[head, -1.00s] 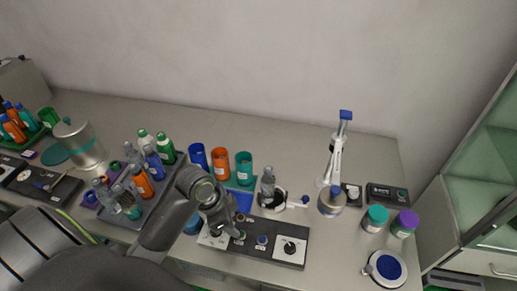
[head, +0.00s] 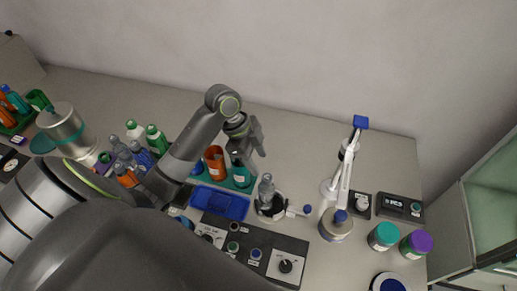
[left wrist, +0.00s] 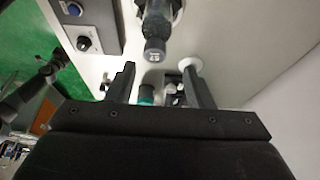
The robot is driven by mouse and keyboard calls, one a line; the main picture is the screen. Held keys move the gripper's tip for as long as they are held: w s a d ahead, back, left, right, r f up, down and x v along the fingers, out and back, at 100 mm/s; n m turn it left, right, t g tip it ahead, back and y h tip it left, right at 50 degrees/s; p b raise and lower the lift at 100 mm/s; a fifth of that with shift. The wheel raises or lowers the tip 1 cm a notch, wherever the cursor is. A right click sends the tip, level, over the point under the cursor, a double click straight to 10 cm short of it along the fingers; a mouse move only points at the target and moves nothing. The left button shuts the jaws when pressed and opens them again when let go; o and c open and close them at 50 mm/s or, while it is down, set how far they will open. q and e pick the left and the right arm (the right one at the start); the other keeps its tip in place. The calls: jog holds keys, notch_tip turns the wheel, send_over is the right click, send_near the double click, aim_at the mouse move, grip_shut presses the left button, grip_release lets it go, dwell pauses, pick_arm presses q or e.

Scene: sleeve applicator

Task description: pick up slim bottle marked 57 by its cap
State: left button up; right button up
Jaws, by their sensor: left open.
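A slim grey bottle (head: 266,189) with a grey cap stands upright in the dark ring of a small holder (head: 271,208) in the head view. In the left wrist view the same bottle (left wrist: 157,25) shows at the top centre, its cap end towards me with a small light mark that looks like 57 but is too small to be sure. My left gripper (head: 258,143) is open and empty, above and behind the bottle in the head view. In the left wrist view its fingers (left wrist: 158,68) are spread either side of the cap's line, not touching it. My right gripper is not seen.
A control box (head: 256,246) with knobs lies in front of the holder, and a blue tray (head: 219,203) to its left. A white press stand (head: 343,185) with a blue top and teal- and purple-lidded jars (head: 384,235) are to the right.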

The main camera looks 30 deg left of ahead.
aim_at(266, 176)
pick_arm(q)
jog(key=b+x, duration=0.2)
jog(key=s+b+x, duration=0.1)
jog(key=b+x, duration=0.1)
jog(key=shift+d+f+b, duration=0.25)
jog(key=shift+b, duration=0.05)
jog(key=b+x, duration=0.2)
jog(key=shift+w+d+f, duration=0.15)
jog(key=shift+w+f, duration=0.1)
jog(key=shift+f, duration=0.05)
jog(key=shift+d+f, duration=0.2)
jog(key=shift+f, duration=0.3)
jog(key=c, duration=0.7)
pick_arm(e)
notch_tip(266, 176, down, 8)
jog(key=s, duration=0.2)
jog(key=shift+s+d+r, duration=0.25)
pick_arm(q)
jog(key=shift+c, duration=0.2)
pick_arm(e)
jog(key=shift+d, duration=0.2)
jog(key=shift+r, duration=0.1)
